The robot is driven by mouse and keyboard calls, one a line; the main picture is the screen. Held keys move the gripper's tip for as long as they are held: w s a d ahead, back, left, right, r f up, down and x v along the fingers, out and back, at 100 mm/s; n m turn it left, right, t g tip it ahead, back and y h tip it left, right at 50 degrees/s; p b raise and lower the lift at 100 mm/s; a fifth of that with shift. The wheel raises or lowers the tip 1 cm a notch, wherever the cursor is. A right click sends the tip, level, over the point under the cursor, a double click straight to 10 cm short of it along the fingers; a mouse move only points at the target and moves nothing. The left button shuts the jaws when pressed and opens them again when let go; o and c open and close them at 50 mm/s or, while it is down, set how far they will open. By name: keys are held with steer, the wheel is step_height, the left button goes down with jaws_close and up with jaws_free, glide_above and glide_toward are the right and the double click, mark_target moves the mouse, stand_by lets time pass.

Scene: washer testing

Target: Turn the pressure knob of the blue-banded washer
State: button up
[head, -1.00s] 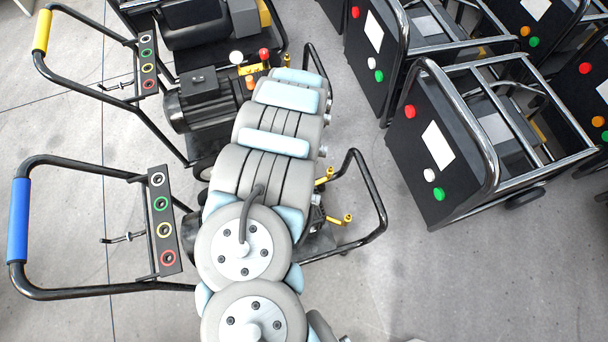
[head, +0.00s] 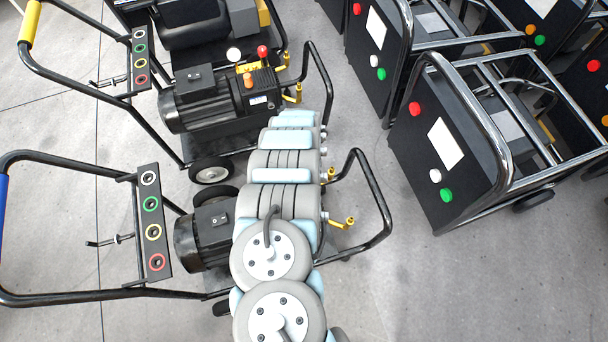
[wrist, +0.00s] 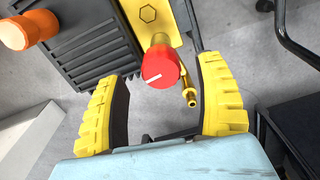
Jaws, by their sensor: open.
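The blue-banded washer (head: 150,213) stands at the lower left in the head view. Its blue band (head: 3,210) is cut by the left edge, and my arm covers its pump. In the wrist view a red knob (wrist: 162,68) with a white line sits on a yellow block (wrist: 150,18). My gripper (wrist: 165,72) is open, with its yellow fingers on either side of the knob's lower part. I see gaps between the fingers and the knob, and cannot judge the depth. My gripper is hidden in the head view.
The yellow-banded washer (head: 195,97) stands behind, with its own red knob (head: 263,51). An orange knob (wrist: 28,30) is left of the red one in the wrist view. Black framed units (head: 445,150) fill the right. Grey floor (head: 400,290) is free at the lower right.

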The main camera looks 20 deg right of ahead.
steer(key=shift+f+b, duration=0.35)
steer(key=shift+f, duration=1)
steer(key=shift+d, duration=0.1)
steer(key=c, duration=1.2)
